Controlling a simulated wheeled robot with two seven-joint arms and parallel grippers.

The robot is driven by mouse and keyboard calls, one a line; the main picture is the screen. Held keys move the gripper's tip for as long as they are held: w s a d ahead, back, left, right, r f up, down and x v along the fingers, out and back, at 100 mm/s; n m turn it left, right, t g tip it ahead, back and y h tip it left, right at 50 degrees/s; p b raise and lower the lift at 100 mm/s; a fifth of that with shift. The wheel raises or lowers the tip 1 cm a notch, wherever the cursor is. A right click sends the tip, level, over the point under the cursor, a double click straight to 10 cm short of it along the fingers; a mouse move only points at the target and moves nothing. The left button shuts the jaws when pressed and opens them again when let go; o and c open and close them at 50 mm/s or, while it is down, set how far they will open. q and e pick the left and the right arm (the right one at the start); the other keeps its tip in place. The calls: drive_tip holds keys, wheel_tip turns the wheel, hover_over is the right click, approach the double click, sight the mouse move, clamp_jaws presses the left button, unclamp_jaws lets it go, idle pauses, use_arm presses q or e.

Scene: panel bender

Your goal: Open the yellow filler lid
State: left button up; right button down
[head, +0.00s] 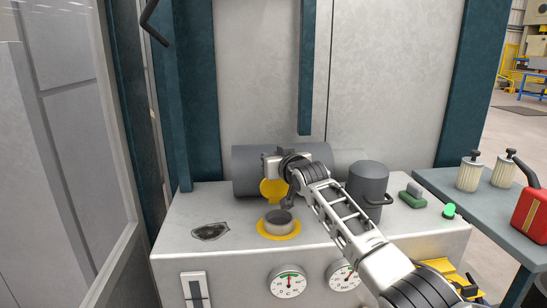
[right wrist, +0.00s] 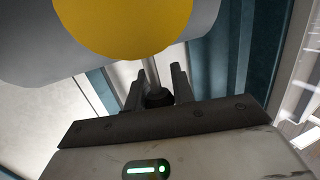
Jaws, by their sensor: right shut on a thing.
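The yellow filler lid (head: 272,190) is raised on edge in the head view, above and behind the grey filler neck (head: 279,223). The neck has a yellow ring around its base, and its top is uncovered. My right gripper (head: 288,201) is beside the lid, its fingers pointing down above the neck. In the right wrist view the yellow disc (right wrist: 125,22) fills the upper part, and my right fingers (right wrist: 157,88) are closed around a small dark knob (right wrist: 157,98). How the knob joins the lid is hidden. My left gripper is not in view.
A grey horizontal cylinder (head: 248,160) lies behind the lid. A dark grey can (head: 368,184) stands right of my forearm, near a green block (head: 412,197). A dark patch (head: 210,231) is left of the neck. A side table holds a red can (head: 531,212).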

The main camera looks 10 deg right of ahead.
drive_tip(key=shift+d+f, duration=0.2)
drive_tip(key=shift+f, duration=0.6)
drive_tip(key=c, duration=1.2)
unclamp_jaws()
drive_tip(key=shift+c, duration=0.2)
drive_tip(key=shift+o, duration=0.3)
drive_tip(key=shift+w, duration=0.1)
drive_tip(key=s+r+p, duration=0.1)
drive_tip(key=p, duration=0.1)
drive_tip(key=r+p, duration=0.1)
drive_tip(key=p, duration=0.1)
drive_tip(key=shift+s+d+r+p, duration=0.15)
drive_tip(key=shift+s+d+p, duration=0.15)
drive_tip(key=shift+s, duration=0.05)
drive_tip(key=s+d+r+p, duration=0.1)
drive_tip(key=s+d+r, duration=0.2)
drive_tip(key=s+r, duration=0.7)
drive_tip(key=shift+s+d+r, duration=0.25)
drive_tip(key=shift+s+d, duration=0.1)
drive_tip(key=shift+s, duration=0.2)
